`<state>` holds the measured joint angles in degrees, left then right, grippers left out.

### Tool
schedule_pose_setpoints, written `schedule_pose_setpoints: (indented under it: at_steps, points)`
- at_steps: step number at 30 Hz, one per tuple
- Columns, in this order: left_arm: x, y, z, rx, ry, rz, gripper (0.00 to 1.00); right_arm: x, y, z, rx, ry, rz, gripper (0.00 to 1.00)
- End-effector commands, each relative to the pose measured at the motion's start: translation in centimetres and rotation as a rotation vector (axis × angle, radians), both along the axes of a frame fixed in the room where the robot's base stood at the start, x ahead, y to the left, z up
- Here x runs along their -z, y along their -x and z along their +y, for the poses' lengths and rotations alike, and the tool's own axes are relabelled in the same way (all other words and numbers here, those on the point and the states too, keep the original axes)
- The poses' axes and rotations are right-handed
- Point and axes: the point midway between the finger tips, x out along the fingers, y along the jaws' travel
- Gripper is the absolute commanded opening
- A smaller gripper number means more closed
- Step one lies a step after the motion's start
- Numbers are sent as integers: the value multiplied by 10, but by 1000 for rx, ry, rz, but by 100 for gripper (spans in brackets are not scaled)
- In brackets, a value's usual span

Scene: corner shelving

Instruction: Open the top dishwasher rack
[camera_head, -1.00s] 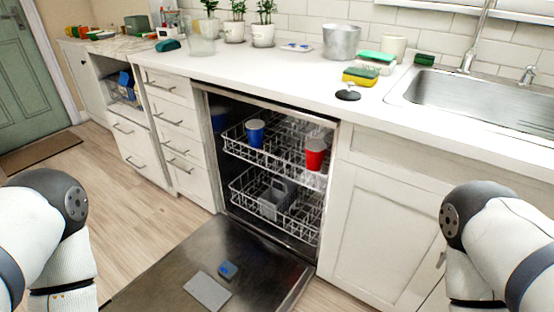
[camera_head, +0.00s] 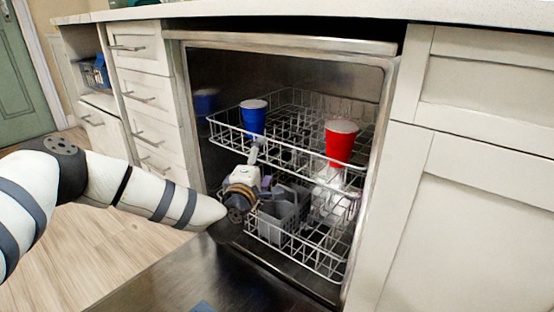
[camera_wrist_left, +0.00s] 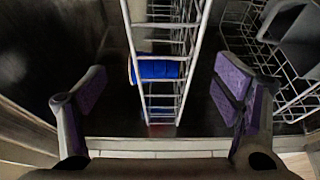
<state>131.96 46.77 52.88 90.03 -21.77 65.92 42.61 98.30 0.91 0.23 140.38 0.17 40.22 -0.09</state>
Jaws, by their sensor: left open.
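The dishwasher stands open, and its top rack (camera_head: 292,146) of white wire sits inside the tub. A blue cup (camera_head: 253,117) stands at its front left and a red cup (camera_head: 340,141) at its front right. My left gripper (camera_head: 262,170) is at the front left of the top rack, below the blue cup. In the left wrist view, the open gripper (camera_wrist_left: 160,88) has its purple-padded fingers on either side of the rack's front wires (camera_wrist_left: 137,60). The blue cup (camera_wrist_left: 158,70) shows behind those wires. I cannot tell whether the fingers touch the wire. My right gripper is out of view.
The lower rack (camera_head: 315,250) holds a grey basket (camera_head: 283,212), close under my left gripper. The lowered door (camera_head: 165,285) lies in front. Drawers (camera_head: 140,92) stand left and a cabinet (camera_head: 480,215) right. A pale shape below the red cup is unclear. Floor at the left is clear.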

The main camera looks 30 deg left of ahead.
Motion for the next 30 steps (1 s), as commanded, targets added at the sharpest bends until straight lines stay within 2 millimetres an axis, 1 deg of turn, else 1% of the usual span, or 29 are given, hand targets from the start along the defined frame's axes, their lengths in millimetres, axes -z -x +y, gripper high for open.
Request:
schedule_pose_setpoints:
  at_steps: [1,3,7,9,12,18,19,20,21,26,27,28,30]
  points:
    - [8,-13,3,0,-2,3,83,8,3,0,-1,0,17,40]
    - [9,-29,7,-1,-1,4,83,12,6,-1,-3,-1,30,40]
    - [7,-51,12,1,-1,5,83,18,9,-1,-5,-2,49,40]
    - [6,-58,14,1,0,6,83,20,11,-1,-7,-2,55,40]
    - [4,-62,15,3,0,6,83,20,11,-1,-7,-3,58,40]
    - [2,-63,15,3,-1,5,83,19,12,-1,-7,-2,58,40]
    - [2,-63,15,3,-1,5,81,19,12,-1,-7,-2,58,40]
    - [2,-63,15,3,-1,5,74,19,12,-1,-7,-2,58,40]
    - [2,-63,15,3,-1,5,65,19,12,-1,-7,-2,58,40]
    - [2,-63,15,3,-1,4,29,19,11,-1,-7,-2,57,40]
    - [1,-63,15,3,-1,3,20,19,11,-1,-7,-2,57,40]
    - [1,-63,15,3,-1,2,18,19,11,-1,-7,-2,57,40]
    - [0,-63,15,2,-2,1,17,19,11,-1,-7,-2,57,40]
